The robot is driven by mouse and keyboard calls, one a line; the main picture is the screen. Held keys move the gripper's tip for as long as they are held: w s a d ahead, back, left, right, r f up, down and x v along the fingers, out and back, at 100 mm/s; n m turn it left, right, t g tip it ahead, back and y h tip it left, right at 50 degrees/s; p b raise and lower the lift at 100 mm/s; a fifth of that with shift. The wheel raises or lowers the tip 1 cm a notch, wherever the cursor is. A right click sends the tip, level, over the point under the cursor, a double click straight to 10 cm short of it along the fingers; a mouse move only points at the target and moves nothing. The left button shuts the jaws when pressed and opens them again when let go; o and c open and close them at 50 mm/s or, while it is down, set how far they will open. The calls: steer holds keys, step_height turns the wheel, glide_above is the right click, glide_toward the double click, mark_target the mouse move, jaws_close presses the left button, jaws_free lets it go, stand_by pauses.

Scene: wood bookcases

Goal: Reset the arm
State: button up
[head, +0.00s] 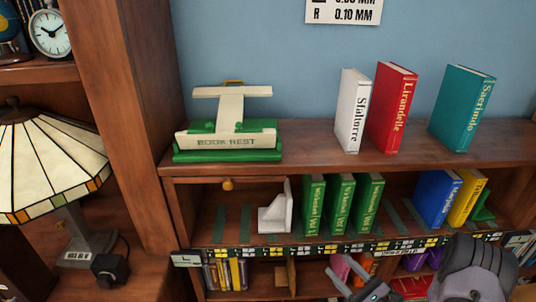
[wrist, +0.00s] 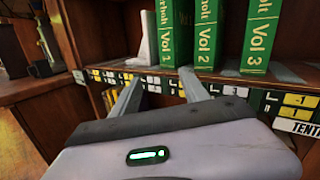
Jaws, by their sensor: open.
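My gripper (head: 358,284) is at the bottom of the head view, low in front of the bookcase. In the wrist view my gripper (wrist: 158,80) shows two grey fingers spread apart with nothing between them. They point at the labelled shelf edge below the green books. Three upright green volumes, Vol 1 (head: 314,205), Vol 2 (head: 340,204) and Vol 3 (head: 367,204), stand on the middle shelf. A white bookend (head: 277,212) stands just left of them. The fingers look apart from the books.
The top shelf holds a green and white book rest (head: 228,142), a white book (head: 351,112), a red book (head: 391,108) and a teal book (head: 462,108). Blue (head: 436,198) and yellow (head: 466,197) books lean on the middle shelf. A lamp (head: 45,165) stands left.

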steer(key=s+a+r+n+g+y, duration=0.2)
steer(key=s+a+r+n+g, duration=0.1)
steer(key=a+r+n+g, duration=0.3)
steer(key=s+a+r+n+g+y, duration=0.25)
steer(key=a+r+n+g, duration=0.2)
steer(key=a+r, duration=0.35)
steer(key=s+a+r+n+g+h, duration=0.2)
steer(key=s+r+n+g+h, duration=0.15)
steer(key=s, duration=0.35)
steer(key=s+a+r+n+g+h, duration=0.25)
steer(key=s+r+n, duration=0.2)
steer(key=s, duration=0.35)
steer(key=s+d+r+n+t+h, duration=0.4)
steer(key=d+t+h, duration=0.2)
steer(key=d+h, duration=0.1)
steer(key=shift+s+r+n, duration=0.3)
steer(key=shift+s+n, duration=0.05)
